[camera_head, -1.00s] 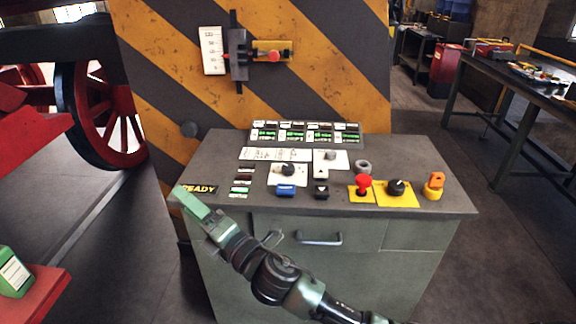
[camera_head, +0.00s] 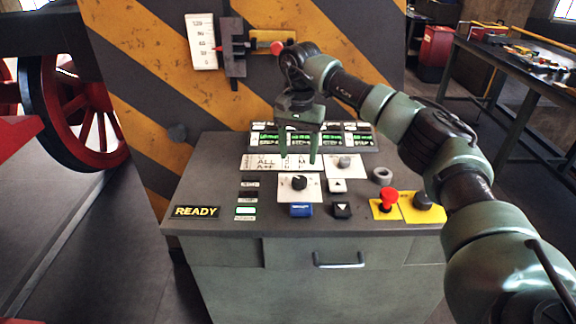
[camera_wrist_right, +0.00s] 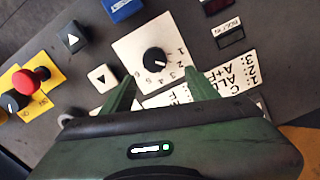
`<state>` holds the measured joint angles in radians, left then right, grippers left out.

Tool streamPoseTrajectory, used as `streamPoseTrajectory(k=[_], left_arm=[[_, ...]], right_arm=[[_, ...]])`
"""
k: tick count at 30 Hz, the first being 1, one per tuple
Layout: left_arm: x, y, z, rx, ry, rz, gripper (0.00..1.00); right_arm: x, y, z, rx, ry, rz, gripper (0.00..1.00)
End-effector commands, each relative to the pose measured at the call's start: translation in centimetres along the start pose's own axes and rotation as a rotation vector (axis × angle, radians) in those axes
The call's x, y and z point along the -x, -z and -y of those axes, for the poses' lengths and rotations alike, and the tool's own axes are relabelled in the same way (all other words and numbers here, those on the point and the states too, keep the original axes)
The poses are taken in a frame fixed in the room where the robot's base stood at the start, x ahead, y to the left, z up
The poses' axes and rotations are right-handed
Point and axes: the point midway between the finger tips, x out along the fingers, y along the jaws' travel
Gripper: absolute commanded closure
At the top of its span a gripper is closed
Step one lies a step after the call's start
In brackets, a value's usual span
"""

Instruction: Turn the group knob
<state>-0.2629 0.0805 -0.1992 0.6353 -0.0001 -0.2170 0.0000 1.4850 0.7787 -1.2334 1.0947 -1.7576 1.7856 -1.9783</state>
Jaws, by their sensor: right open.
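The group knob appears to be the black round knob (camera_head: 299,183) on a white plate numbered 1 to 6, on the console top. In the right wrist view the knob (camera_wrist_right: 155,61) shows a white pointer line and stands clear, just ahead of the fingers. My right gripper (camera_head: 298,164) is open and empty. Its two green fingers point down over the panel, just behind the knob in the head view. The fingers (camera_wrist_right: 160,90) do not hold the knob. My left gripper is not in view.
A labelled strip (camera_head: 262,162) and lit displays lie behind. The READY sign (camera_head: 196,211) is at the left.

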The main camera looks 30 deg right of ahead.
Motion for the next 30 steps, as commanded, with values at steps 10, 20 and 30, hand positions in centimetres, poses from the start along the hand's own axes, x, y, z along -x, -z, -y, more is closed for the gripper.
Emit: streamPoseTrajectory(k=[10,20,30], left_arm=[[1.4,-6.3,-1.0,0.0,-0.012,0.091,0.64],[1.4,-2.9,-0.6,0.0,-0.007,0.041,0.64],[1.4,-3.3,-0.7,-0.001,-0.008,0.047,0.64]], right_arm=[[-5.0,-0.1,-0.2,0.001,-0.006,0.004,0.41],[-7.6,-0.1,-0.1,0.001,-0.002,0.002,0.41],[-7.6,-0.1,0.0,0.001,-0.001,0.002,0.8]])
